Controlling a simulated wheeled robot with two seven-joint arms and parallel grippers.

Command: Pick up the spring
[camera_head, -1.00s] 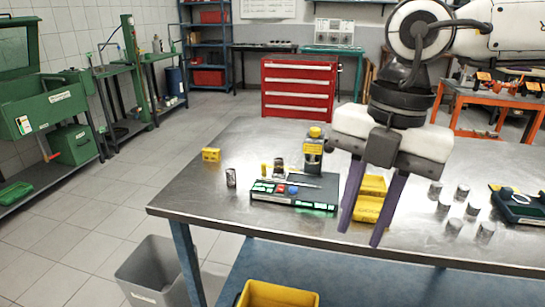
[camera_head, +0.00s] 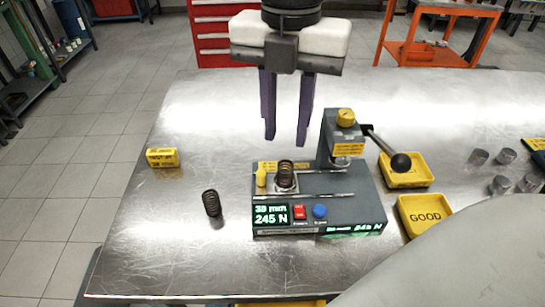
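A dark coil spring (camera_head: 211,203) stands on the metal table, left of the grey spring tester (camera_head: 350,190). A second dark coil spring (camera_head: 286,174) stands upright on the tester's plate. My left gripper is not in view.
The tester has a column with a yellow cap (camera_head: 346,117) and a lever with a black knob (camera_head: 401,162). A yellow bin marked GOOD (camera_head: 425,214) and another yellow bin (camera_head: 406,178) stand to its right. A yellow block (camera_head: 162,157) lies left. Several metal cylinders stand far right.

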